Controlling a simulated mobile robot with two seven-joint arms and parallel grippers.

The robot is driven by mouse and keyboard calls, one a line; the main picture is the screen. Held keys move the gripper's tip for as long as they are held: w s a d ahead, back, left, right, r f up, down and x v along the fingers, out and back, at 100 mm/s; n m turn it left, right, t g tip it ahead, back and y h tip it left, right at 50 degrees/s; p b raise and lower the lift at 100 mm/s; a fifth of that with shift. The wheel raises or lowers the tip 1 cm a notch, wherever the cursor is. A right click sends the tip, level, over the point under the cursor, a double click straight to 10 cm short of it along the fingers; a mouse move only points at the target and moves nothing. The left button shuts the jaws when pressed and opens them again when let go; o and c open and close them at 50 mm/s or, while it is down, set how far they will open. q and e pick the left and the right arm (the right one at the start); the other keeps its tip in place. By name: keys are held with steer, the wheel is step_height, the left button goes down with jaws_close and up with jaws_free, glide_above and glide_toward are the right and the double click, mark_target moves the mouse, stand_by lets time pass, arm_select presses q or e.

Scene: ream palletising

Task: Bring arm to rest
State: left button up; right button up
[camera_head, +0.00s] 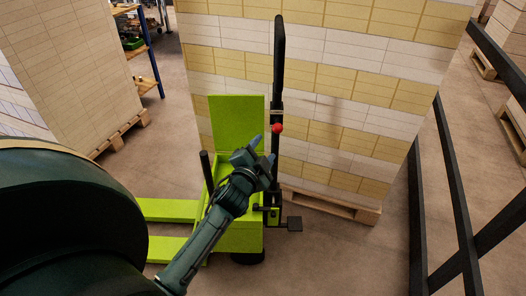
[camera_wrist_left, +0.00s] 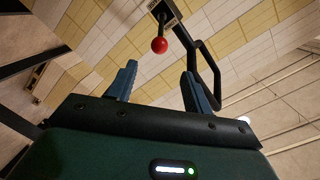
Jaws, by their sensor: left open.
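My left gripper (camera_head: 264,151) is open and empty, in front of the mast of a lime green pallet truck (camera_head: 236,122). Its fingers (camera_wrist_left: 160,84) also show open in the left wrist view. A red ball knob (camera_head: 277,128) on the truck's black handle (camera_head: 279,60) is close to the fingertips in the head view. In the left wrist view the red knob (camera_wrist_left: 159,45) appears beyond the gap between the fingers, apart from them, with the black handle (camera_wrist_left: 205,65) behind the right finger. My left forearm hides part of the truck. My right gripper is not in view.
A tall stack of white and yellow reams (camera_head: 340,75) stands on a wooden pallet (camera_head: 330,204) behind the truck. Another stack (camera_head: 75,65) is at left. Black railing (camera_head: 440,170) runs along the right. The truck's green forks (camera_head: 170,210) extend left. Bare floor shows between.

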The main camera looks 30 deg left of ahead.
arm_select(q)
steer(key=shift+s, duration=0.2)
stand_by(0.5)
steer(key=s+d+f+n+g+h, duration=0.2)
steer(key=s+d+f, duration=0.5)
steer(key=s, duration=0.4)
steer(key=s+d+f+n+g+h, duration=0.3)
steer(key=s+d+f, duration=0.4)
steer(key=s+d, duration=0.3)
steer(key=shift+s+d+g+h, duration=0.3)
steer(key=shift+s+g+h, duration=0.15)
steer(key=shift+h, duration=0.45)
steer(key=shift+c, duration=0.4)
